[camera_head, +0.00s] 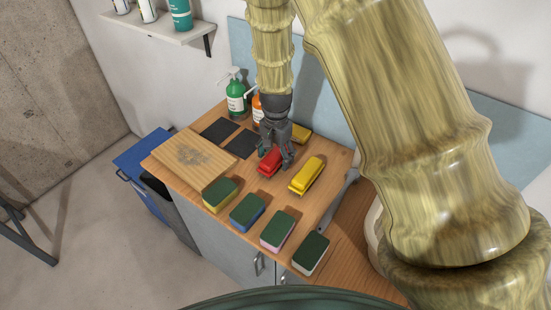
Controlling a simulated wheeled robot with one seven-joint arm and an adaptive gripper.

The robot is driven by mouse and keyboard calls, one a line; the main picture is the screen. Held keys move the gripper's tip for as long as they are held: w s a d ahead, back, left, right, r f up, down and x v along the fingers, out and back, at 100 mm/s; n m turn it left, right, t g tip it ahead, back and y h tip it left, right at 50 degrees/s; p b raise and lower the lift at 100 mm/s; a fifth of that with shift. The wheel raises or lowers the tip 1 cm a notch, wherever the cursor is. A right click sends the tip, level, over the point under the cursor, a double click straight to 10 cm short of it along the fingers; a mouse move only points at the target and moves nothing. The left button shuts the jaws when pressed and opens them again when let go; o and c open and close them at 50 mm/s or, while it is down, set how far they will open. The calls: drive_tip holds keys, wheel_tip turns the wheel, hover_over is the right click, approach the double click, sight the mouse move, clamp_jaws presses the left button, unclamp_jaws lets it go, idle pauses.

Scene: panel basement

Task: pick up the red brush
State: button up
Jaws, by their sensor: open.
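The red brush (269,161) lies on the wooden counter (325,205), left of a yellow brush (307,175). My gripper (275,162) points down from above, with its dark fingers at the red brush. The fingers are open and hide part of the brush's right side. I cannot tell whether they touch it.
Several sponges (247,209) line the counter's front edge. A wooden board (193,157) and dark pads (219,128) lie to the left. A grey-handled tool (337,202) lies at right.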

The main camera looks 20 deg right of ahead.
sight(276, 153)
drive_tip(key=shift+w+f, duration=0.1)
drive_tip(key=shift+w, duration=0.05)
drive_tip(key=c, duration=1.2)
drive_tip(key=shift+r+b, duration=1.45)
drive_tip(key=shift+r, duration=3.6)
